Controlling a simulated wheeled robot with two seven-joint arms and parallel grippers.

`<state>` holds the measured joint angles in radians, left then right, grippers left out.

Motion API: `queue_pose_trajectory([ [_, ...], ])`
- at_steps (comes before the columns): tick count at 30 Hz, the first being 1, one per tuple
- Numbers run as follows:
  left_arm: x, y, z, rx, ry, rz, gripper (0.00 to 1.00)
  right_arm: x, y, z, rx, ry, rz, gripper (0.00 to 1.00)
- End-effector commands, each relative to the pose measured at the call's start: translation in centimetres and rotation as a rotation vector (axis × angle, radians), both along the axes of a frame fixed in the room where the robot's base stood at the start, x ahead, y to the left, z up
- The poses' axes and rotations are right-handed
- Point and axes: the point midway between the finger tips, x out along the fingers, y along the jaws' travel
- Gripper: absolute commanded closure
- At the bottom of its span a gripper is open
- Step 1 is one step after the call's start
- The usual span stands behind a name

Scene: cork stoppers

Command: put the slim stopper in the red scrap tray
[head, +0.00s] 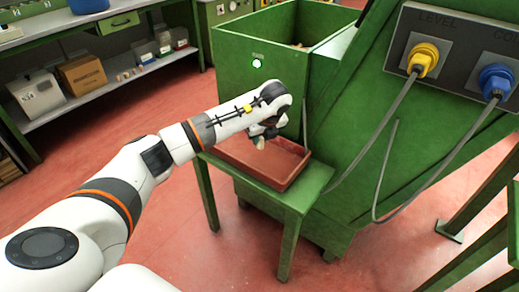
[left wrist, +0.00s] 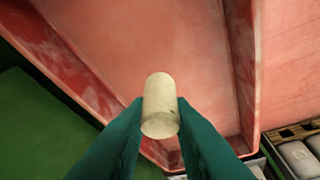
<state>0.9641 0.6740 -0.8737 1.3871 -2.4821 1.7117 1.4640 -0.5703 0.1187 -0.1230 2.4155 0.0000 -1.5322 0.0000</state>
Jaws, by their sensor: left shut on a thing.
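The slim stopper (left wrist: 160,105) is a pale cork cylinder, held between the two green fingers of my left gripper (left wrist: 160,118) in the left wrist view. In the head view my left gripper (head: 262,138) is over the red scrap tray (head: 288,183), with the stopper (head: 259,143) a small pale spot at its tips. The tray also shows below the stopper in the left wrist view (left wrist: 110,25), and its visible floor is bare. The stopper appears to be above the floor, inside the tray's outline. My right gripper is not in view.
The tray stands on a small green table (head: 296,202) beside a large green machine (head: 375,130). A blue plug (head: 496,80) and a yellow plug (head: 424,59) with hanging cables are at the right. Shelves with boxes (head: 82,73) stand at the back left.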

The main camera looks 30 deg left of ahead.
Motion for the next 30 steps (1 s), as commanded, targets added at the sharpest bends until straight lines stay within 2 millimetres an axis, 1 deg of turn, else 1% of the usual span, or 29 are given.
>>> queue_pose_trajectory([
  [4,0.0,0.0,-1.3,-0.001,0.000,-0.001,1.00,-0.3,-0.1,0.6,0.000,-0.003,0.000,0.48],
  [9,0.0,0.0,-3.7,-0.001,0.001,-0.001,1.00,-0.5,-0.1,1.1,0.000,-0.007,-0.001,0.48],
  [16,0.0,0.0,-3.9,-0.001,-0.001,-0.003,1.00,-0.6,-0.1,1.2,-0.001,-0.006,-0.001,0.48],
  [20,0.0,0.0,-4.2,-0.001,-0.001,-0.003,1.00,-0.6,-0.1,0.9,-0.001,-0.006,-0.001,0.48],
  [21,0.0,0.0,-4.2,-0.001,-0.001,-0.003,0.78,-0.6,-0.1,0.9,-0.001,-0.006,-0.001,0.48],
  [23,0.0,0.0,-4.2,-0.001,-0.001,-0.003,0.69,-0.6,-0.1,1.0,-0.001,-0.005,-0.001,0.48],
  [24,0.0,0.0,-4.2,-0.001,-0.001,-0.003,0.62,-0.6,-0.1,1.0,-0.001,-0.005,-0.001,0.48],
  [25,0.0,0.0,-4.2,-0.001,-0.001,-0.003,0.58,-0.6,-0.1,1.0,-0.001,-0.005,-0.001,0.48],
  [30,0.0,0.0,-4.2,-0.001,-0.001,-0.003,0.58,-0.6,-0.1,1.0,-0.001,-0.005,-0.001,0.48],
])
